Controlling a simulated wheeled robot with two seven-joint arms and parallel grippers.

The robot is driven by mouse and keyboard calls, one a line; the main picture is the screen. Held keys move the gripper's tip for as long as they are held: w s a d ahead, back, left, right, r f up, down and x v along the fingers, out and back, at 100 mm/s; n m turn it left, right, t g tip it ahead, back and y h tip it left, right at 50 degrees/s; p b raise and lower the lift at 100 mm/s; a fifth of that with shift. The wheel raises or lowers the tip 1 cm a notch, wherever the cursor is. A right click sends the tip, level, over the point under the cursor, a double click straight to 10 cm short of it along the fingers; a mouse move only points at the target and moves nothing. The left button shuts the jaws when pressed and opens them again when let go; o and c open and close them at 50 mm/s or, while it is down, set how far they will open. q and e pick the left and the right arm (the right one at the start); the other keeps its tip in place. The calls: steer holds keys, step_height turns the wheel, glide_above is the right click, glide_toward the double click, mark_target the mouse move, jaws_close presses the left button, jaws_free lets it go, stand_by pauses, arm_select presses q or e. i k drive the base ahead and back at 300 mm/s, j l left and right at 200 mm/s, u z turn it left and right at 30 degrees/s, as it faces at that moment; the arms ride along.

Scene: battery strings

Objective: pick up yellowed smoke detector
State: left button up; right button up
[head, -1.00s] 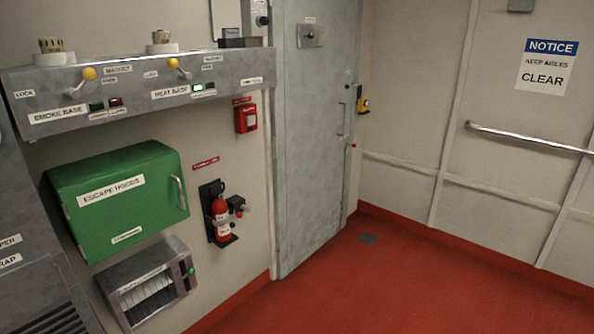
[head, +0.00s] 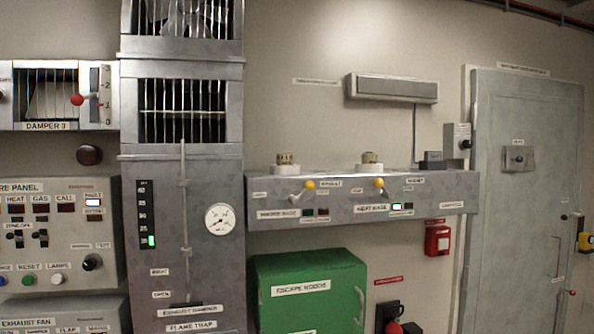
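Two small yellowish-tan detector heads sit on white round bases on top of a grey metal shelf unit (head: 345,212) on the wall. The left one (head: 286,159) is above the label "SMOKE BASE", and the right one (head: 370,158) is above "HEAT BASE". They look much alike at this distance, and I cannot tell which is more yellowed. Each has a lever with a yellow knob on the shelf front below it. A green lamp is lit by the heat base. Neither of my grippers shows in the head view.
A green escape hood box (head: 310,270) hangs below the shelf. A metal flame trap column (head: 183,250) with a gauge (head: 219,219) stands to its left, beside a fire panel (head: 60,235). A grey door (head: 525,190) and red call box (head: 437,240) are at right.

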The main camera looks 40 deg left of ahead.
mark_target(283, 158)
steer(key=i+l, duration=0.2)
steer(key=i, duration=0.25)
steer(key=i+l, duration=0.2)
steer(key=i, duration=0.2)
steer(key=i+l+u, duration=0.1)
steer(key=i, duration=0.35)
steer(key=l, duration=0.1)
